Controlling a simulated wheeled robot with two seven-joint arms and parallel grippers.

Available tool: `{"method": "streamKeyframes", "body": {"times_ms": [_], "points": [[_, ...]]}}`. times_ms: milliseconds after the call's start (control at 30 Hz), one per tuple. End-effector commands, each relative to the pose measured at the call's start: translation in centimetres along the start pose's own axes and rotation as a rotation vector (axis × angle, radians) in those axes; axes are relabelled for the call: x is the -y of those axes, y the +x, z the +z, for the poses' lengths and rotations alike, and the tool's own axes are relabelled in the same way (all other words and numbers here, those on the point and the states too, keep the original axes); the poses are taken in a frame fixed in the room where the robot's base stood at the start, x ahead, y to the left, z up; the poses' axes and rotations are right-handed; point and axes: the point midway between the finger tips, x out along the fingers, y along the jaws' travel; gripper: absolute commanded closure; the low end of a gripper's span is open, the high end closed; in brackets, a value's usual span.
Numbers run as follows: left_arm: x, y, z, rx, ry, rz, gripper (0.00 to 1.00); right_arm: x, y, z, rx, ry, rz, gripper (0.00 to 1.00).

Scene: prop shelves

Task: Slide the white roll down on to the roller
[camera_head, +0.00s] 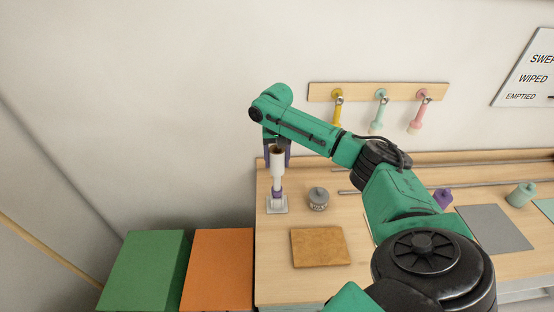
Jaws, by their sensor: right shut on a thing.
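The white roll (277,168) is upright at the left end of the table. My right gripper (277,160), with purple fingers on either side, is shut on it near its top, where a dark opening shows. Directly below stands the roller (277,194), a purple upright part on a pale square base (277,205). The roll lines up with the roller in this view. I cannot tell how far it is around the roller's upright part, or whether they touch. My left gripper is not in view.
A grey lidded jar (318,198) stands just right of the roller, and a brown board (320,247) lies in front. A wall rack (360,91) holds yellow, mint and pink tools. Green (146,268) and orange (220,268) blocks stand left of the table (285,290).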

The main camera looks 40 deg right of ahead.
Motion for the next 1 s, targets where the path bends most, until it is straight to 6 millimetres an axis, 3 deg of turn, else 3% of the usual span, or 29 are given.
{"method": "streamKeyframes", "body": {"times_ms": [1000], "points": [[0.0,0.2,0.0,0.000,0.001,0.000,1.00,0.0,1.2,0.0,0.000,0.000,-0.001,0.92]]}}
